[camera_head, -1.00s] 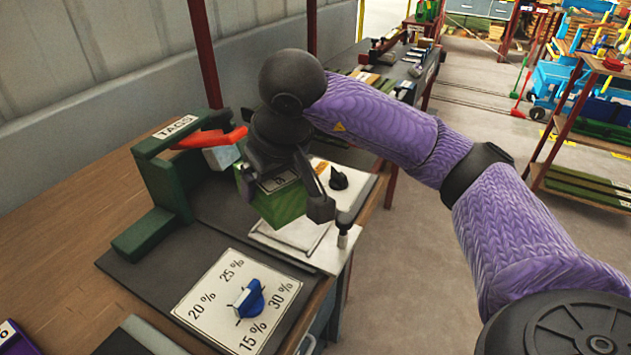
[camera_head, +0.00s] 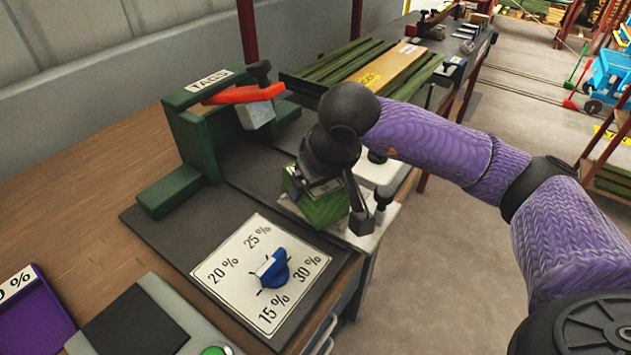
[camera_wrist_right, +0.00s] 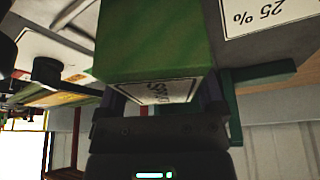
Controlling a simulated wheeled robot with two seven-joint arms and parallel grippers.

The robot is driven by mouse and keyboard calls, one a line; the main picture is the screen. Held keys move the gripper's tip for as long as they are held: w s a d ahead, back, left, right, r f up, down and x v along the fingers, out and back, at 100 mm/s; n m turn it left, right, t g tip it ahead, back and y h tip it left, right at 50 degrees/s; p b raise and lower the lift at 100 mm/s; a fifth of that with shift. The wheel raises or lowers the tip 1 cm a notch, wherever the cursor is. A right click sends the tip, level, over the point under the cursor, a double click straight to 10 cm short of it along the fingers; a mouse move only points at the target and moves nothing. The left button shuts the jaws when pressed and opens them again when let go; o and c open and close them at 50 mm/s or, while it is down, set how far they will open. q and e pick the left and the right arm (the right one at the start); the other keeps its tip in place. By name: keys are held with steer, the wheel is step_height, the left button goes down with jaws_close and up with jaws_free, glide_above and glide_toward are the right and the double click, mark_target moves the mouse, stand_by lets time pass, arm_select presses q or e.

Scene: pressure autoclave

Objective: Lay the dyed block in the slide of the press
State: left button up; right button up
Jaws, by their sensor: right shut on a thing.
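The dyed block (camera_head: 322,209) is green with a white label on one face. My right gripper (camera_head: 335,200) is shut on it and holds it over or near a pale panel (camera_head: 397,175) with black knobs; I cannot tell whether they touch. In the right wrist view the block (camera_wrist_right: 150,45) sits between the fingers of my right gripper (camera_wrist_right: 170,105). A green stand (camera_head: 192,140) marked TAGS, with a red lever and a grey metal piece, is to the left. No slide is clearly made out; the arm and block cover part of the panel. My left gripper is not in view.
A white plate (camera_head: 225,268) with percentages and a blue knob (camera_head: 272,268) lies on the dark mat, in front of the block. A purple tray (camera_head: 38,318) is at lower left. Green boards (camera_head: 335,62) lie behind my arm. Bare wooden bench (camera_head: 120,190) is at left.

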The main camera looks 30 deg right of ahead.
steer(key=shift+f, duration=0.4)
steer(key=o, duration=1.3)
steer(key=shift+r, duration=0.45)
steer(key=p+v, duration=0.4)
steer(key=v, duration=0.7)
steer(key=shift+s+r, duration=0.1)
steer(key=shift+r, duration=0.25)
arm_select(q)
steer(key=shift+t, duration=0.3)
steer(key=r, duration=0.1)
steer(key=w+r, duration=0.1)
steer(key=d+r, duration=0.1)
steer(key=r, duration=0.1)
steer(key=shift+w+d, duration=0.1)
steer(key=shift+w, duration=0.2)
arm_select(e)
steer(key=shift+s+r, duration=0.15)
steer(key=shift+r, duration=0.05)
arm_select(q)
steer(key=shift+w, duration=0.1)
